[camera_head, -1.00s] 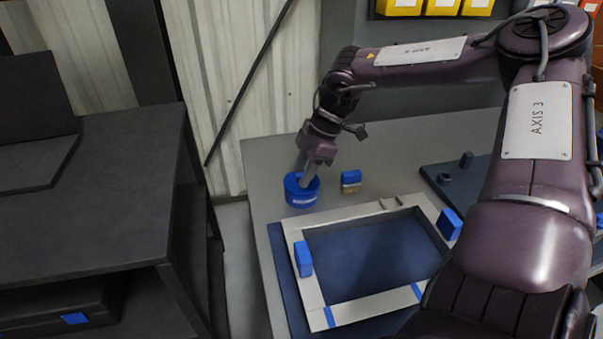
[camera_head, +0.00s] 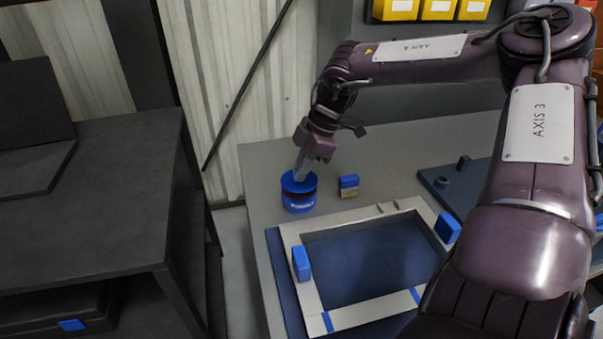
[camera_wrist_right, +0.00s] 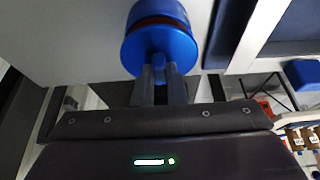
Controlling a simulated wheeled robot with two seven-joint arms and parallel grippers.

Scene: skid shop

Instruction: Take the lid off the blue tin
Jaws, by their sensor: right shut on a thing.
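The blue tin (camera_head: 300,207) stands on the grey table near its left edge. Its blue lid (camera_head: 290,184) sits at the top, with a dark red band showing between lid and tin body. My right gripper (camera_head: 300,174) reaches down from above and is shut on the lid's knob. In the right wrist view, the lid (camera_wrist_right: 160,47) faces the camera, and its small blue knob (camera_wrist_right: 158,68) is between the two fingers. The tin body (camera_wrist_right: 158,9) shows behind it. I cannot tell whether the lid is fully clear of the rim. My left gripper is not in view.
A small blue and tan block (camera_head: 349,186) stands just right of the tin. A pale frame (camera_head: 290,235) with blue blocks lies on a blue mat in front. A dark bench (camera_head: 90,220) stands at left, across a gap. Yellow bins (camera_head: 436,10) are at the back.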

